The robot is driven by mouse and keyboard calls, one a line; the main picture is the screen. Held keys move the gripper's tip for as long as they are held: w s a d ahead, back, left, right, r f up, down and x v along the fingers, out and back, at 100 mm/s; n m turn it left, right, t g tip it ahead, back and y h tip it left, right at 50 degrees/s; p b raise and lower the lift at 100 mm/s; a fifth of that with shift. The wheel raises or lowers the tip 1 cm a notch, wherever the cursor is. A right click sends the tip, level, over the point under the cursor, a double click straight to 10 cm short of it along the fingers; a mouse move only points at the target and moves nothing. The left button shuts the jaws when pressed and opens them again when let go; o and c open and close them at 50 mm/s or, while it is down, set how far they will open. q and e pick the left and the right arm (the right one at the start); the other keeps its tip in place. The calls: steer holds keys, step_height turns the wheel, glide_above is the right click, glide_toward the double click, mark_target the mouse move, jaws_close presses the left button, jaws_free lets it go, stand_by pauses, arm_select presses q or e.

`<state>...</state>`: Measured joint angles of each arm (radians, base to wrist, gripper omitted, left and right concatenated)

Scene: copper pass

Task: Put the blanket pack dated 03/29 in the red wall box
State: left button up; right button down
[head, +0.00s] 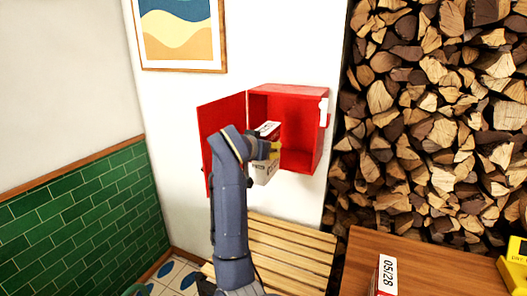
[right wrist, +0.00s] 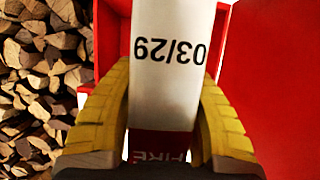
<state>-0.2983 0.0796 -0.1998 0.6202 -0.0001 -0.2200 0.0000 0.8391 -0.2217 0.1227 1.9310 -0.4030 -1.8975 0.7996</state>
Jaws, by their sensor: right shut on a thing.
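The red wall box (head: 304,131) hangs on the white wall with its door (head: 222,122) swung open to the left. My right gripper (head: 268,150) is shut on the blanket pack dated 03/29 (head: 264,172) and holds it up in front of the left part of the box's opening. In the right wrist view, the pack (right wrist: 172,85) sits between the two yellow fingers, its white label reading 03/29 upside down. The red box (right wrist: 110,40) shows behind it. How far the pack's far end reaches into the box cannot be told. My left gripper is not in view.
A slatted wooden bench (head: 290,250) is below the wall box. Stacked firewood (head: 440,120) fills the right side.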

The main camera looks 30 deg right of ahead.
steer(key=w+d+f, duration=0.1)
steer(key=w+d, duration=1.2)
steer(key=d, duration=0.4)
steer(key=shift+f, duration=0.3)
stand_by(0.9)
stand_by(0.4)
steer(key=c, duration=0.7)
jaws_free()
steer(key=shift+c, duration=0.2)
steer(key=shift+f, duration=0.1)
